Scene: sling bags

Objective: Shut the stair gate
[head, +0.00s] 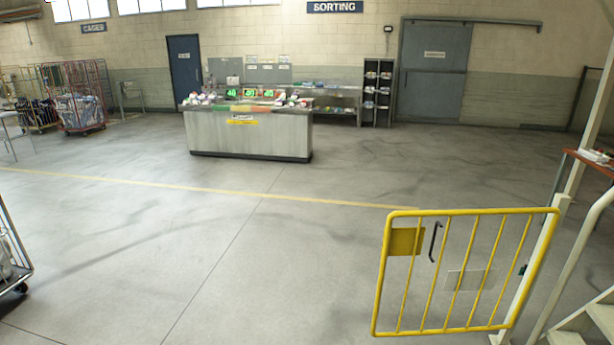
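The yellow stair gate (462,272) stands at the lower right of the head view. It is a tubular frame with upright bars. Its right side meets a pale post (530,268), and the frame reaches left over the open floor, away from the stairs (592,322). A black bent handle (435,242) is on its left part, beside a yellow plate (405,241). A pale plate is fixed lower across the bars. The gate's free left edge touches nothing that I can see. My gripper is not in view.
A wide concrete floor (230,240) lies clear left of the gate. A pale stair rail (572,262) rises at the right edge. A wheeled cage (12,260) stands at the left edge. A sorting counter (250,140) stands farther back.

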